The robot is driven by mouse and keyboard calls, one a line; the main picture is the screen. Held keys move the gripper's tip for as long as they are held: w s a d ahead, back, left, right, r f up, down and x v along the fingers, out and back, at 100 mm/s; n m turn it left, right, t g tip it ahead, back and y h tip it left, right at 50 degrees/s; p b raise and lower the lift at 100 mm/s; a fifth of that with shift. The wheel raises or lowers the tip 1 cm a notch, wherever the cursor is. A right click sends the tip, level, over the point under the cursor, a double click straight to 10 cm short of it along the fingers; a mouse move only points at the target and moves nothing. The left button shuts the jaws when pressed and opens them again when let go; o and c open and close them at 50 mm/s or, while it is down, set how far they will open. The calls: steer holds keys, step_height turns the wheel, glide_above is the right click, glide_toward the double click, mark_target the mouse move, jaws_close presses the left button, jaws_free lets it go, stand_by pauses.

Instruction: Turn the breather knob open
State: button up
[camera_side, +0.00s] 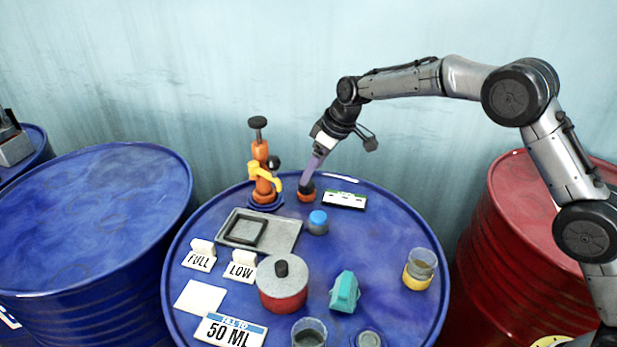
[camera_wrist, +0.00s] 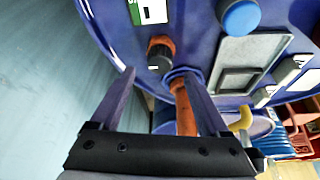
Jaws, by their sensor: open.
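A small dark knob on an orange collar, which I take to be the breather knob (camera_side: 306,195), stands on the blue drum top near its back edge. It also shows in the wrist view (camera_wrist: 160,50), beyond my fingertips and roughly between their lines. My gripper (camera_side: 309,178) comes down from the upper right with its purple fingers tilted, tips right at or just above the knob. In the wrist view the two fingers (camera_wrist: 160,76) are spread apart with nothing held. I cannot tell whether a finger touches the knob.
An orange pump with a yellow tap (camera_side: 262,178) stands close left of the knob; it passes behind my fingers in the wrist view (camera_wrist: 184,112). A blue-capped jar (camera_side: 318,222) and a black-and-white label plate (camera_side: 345,200) are near. A grey tray (camera_side: 285,236) lies in front.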

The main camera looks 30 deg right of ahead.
mark_target(308, 189)
steer(key=shift+x, duration=1.9)
steer(key=shift+c, duration=0.3)
jaws_close()
